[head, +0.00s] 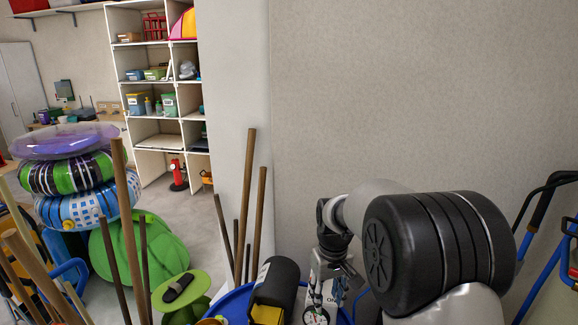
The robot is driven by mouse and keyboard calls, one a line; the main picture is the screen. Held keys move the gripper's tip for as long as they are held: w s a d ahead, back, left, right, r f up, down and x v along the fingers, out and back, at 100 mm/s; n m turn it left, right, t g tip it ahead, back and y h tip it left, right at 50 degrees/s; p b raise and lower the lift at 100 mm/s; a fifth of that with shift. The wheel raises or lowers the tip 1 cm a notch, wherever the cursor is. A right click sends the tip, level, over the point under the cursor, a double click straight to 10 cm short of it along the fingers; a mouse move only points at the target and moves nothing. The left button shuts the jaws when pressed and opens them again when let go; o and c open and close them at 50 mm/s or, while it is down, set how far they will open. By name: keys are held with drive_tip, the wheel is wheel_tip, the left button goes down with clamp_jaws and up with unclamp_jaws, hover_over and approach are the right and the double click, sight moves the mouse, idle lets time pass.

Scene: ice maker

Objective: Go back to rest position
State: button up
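My arm reaches in from the lower right, and its large black joint hides part of what lies behind it. My gripper (336,268) points downward near the bottom of the head view, in front of the plain wall. Its fingers are small and partly lost against a white object with dark lettering and a round dial, so I cannot tell whether they are open or shut, or whether they touch it. No ice maker can be made out.
A blue rim (236,300) and a black and yellow object (274,285) are close by at bottom centre. Wooden poles (128,225) stand at left, before stacked swim rings (75,175) and green round shapes (150,245). Shelves (155,140) stand behind. Blue-framed equipment (555,260) is at right.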

drive_tip(key=s+d+r+m+t+b, duration=0.1)
drive_tip(key=s+d+r+b, duration=0.2)
drive_tip(key=s, duration=0.5)
drive_tip(key=s+r+m+t+b, duration=0.1)
drive_tip(key=s+r+b, duration=0.2)
drive_tip(key=s+b, duration=0.45)
drive_tip(key=s+d+f+m+t+b, duration=0.1)
drive_tip(key=s+f+b, duration=0.3)
drive_tip(key=s, duration=1.1)
wheel_tip(320, 180, down, 2)
drive_tip(key=shift+s+d+f+t, duration=0.25)
drive_tip(key=shift+s+t, duration=0.1)
drive_tip(key=shift+t, duration=0.25)
